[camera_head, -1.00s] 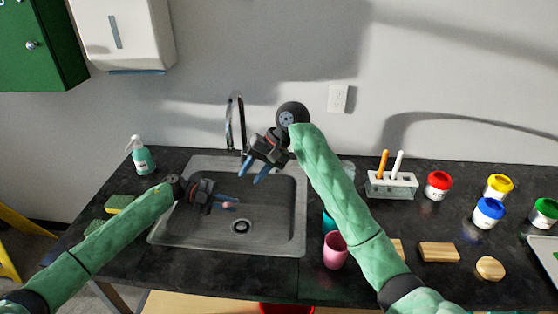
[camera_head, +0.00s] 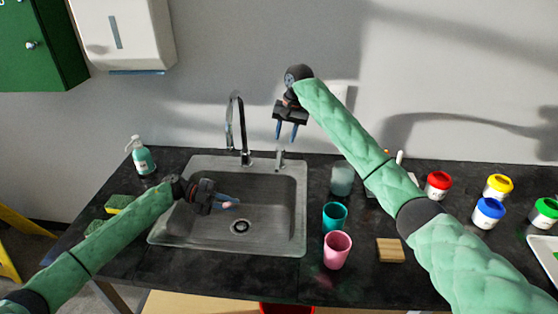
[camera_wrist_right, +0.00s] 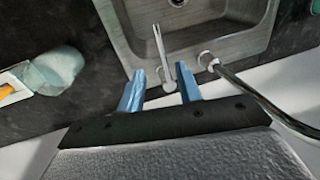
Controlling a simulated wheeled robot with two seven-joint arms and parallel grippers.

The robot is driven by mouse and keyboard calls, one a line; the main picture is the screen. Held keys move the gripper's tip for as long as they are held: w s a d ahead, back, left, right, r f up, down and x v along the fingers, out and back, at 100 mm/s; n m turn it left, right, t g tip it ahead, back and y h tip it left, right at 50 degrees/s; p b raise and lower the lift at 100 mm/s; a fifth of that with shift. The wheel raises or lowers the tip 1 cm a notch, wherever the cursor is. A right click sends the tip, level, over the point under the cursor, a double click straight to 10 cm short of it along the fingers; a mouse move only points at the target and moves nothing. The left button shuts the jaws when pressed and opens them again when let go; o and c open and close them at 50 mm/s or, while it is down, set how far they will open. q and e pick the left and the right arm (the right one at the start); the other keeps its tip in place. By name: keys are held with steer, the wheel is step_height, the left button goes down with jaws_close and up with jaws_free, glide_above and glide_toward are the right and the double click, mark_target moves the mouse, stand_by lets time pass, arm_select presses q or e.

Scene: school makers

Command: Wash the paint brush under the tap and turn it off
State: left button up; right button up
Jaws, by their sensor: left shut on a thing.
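The chrome tap (camera_head: 231,125) rises behind the steel sink (camera_head: 298,235); I cannot make out a water stream. Its separate lever handle (camera_head: 281,157) stands at the sink's back right. My right gripper (camera_head: 286,138) is open and empty, pointing down above the handle. In the right wrist view the lever handle (camera_wrist_right: 164,62) shows between and beyond the blue fingers (camera_wrist_right: 160,88), and the tap (camera_wrist_right: 255,97) is to their right. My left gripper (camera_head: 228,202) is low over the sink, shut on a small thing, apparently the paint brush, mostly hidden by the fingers.
Right of the sink stand a teal cup (camera_head: 334,216), a pink cup (camera_head: 337,250) and a clear jar (camera_head: 342,180). Red (camera_head: 438,186), yellow (camera_head: 498,186) and blue (camera_head: 488,212) paint pots are farther right. A soap bottle (camera_head: 143,157) and sponges (camera_head: 118,203) are at left.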

mark_target(278, 163)
steer(key=f, duration=0.3)
steer(key=a+f, duration=0.1)
steer(key=f, duration=0.3)
steer(key=a+f, duration=0.1)
steer(key=f, duration=0.3)
steer(key=shift+a, duration=0.1)
jaws_close()
